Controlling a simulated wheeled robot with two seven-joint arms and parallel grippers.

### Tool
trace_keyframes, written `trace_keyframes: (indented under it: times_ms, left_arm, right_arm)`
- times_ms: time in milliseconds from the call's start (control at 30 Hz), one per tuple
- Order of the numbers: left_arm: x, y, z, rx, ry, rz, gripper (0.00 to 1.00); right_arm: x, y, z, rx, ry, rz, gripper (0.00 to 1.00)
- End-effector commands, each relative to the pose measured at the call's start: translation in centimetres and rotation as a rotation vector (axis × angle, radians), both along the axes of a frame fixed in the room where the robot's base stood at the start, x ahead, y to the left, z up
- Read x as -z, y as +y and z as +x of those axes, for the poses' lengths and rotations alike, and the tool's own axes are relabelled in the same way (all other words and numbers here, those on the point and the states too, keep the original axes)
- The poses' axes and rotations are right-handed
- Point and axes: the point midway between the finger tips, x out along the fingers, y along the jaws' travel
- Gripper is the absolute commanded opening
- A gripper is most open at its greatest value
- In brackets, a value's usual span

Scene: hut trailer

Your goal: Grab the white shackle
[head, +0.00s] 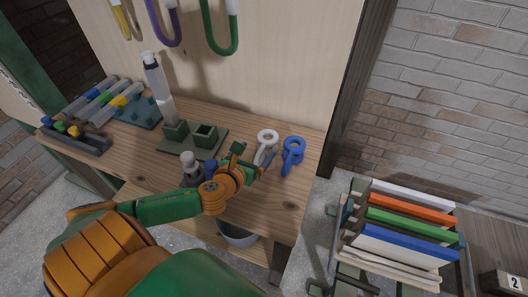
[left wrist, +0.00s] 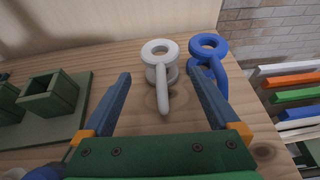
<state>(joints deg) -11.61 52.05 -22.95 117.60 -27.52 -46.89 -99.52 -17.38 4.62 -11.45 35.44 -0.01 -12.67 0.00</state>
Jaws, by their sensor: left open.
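The white shackle (head: 266,142) stands on the wooden bench, left of a blue shackle (head: 292,152). In the left wrist view, the white shackle (left wrist: 161,68) has its ring end up and its pin pointing toward me, between the two finger lines. The blue shackle (left wrist: 208,55) is just right of it, close to the right fingertip. My left gripper (head: 258,164) is open and empty just in front of the white shackle; it also shows in the left wrist view (left wrist: 160,85). My right gripper is not in view.
A green plate with square sockets (head: 204,134) lies left of the shackles. A rack of coloured boards (head: 405,238) is at right. A bucket (head: 238,234) is below the bench.

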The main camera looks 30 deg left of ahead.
Motion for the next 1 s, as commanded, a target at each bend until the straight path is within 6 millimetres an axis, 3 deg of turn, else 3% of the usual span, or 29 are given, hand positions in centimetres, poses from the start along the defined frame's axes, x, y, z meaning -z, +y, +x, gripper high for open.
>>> trace_keyframes:
  times_ms: [300,567,900,933,1000]
  left_arm:
    - [2.0,1.0,5.1,-0.003,-0.001,-0.004,0.95]
    - [2.2,1.0,5.6,0.0,0.001,-0.003,0.95]
    - [2.2,1.0,5.6,0.0,0.001,-0.003,0.06]
    - [2.2,1.0,5.6,0.0,0.001,-0.003,0.0]
    - [2.1,1.0,5.6,0.0,-0.001,-0.003,0.0]
  right_arm:
    - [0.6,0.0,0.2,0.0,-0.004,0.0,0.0]
    - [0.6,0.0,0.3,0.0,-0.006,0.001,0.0]
    - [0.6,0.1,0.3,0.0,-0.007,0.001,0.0]
    - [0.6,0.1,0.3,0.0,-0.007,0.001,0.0]
    - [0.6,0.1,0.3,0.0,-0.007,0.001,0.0]
